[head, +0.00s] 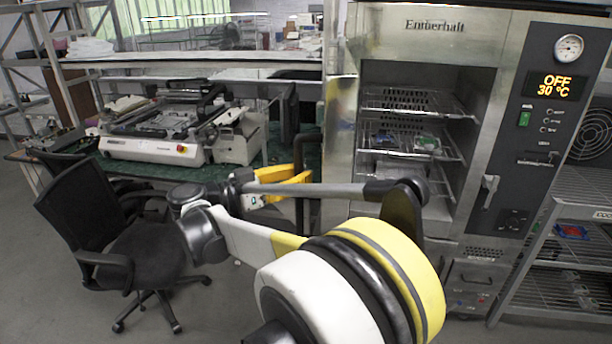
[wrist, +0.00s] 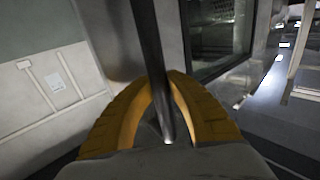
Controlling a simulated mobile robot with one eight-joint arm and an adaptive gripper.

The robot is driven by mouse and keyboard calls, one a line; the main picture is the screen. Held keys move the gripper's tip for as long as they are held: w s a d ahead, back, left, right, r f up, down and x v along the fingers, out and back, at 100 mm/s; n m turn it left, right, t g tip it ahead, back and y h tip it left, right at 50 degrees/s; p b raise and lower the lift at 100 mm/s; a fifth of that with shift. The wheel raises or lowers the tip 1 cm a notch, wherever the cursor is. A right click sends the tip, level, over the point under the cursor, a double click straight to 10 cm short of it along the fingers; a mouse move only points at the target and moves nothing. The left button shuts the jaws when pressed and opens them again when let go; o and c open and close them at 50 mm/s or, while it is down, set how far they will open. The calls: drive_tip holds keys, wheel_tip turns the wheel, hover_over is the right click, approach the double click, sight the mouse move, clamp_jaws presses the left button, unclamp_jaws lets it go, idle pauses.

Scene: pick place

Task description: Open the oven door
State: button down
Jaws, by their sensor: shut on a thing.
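The steel oven (head: 437,25) stands at the right in the head view, its upper chamber exposed with wire racks inside. Its door (head: 339,135) is swung out to the left and shows nearly edge-on. My gripper (head: 303,175) is at the door's left side, its yellow fingers partly hidden by my arm. In the wrist view, the yellow fingers close around the dark bar handle (wrist: 148,40). The door's dark window (wrist: 215,40) shows beside the handle in that view.
A black office chair (head: 110,225) stands at the left. A bench with a white machine (head: 165,145) is behind my arm. A control panel (head: 545,120) reads OFF and 30 °C. A wire shelf (head: 570,250) stands right of the oven. Grey floor is open in front.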

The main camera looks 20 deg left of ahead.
drive_tip(key=shift+s+f, duration=0.15)
drive_tip(key=c, duration=1.4)
unclamp_jaws()
drive_tip(key=shift+s+a, duration=0.1)
drive_tip(key=shift+s, duration=0.1)
drive_tip(key=shift+o, duration=0.5)
drive_tip(key=shift+s+r, duration=0.2)
drive_tip(key=shift+s, duration=0.05)
drive_tip(key=v, duration=1.1)
drive_tip(key=shift+a, duration=0.25)
drive_tip(key=shift+s, duration=0.15)
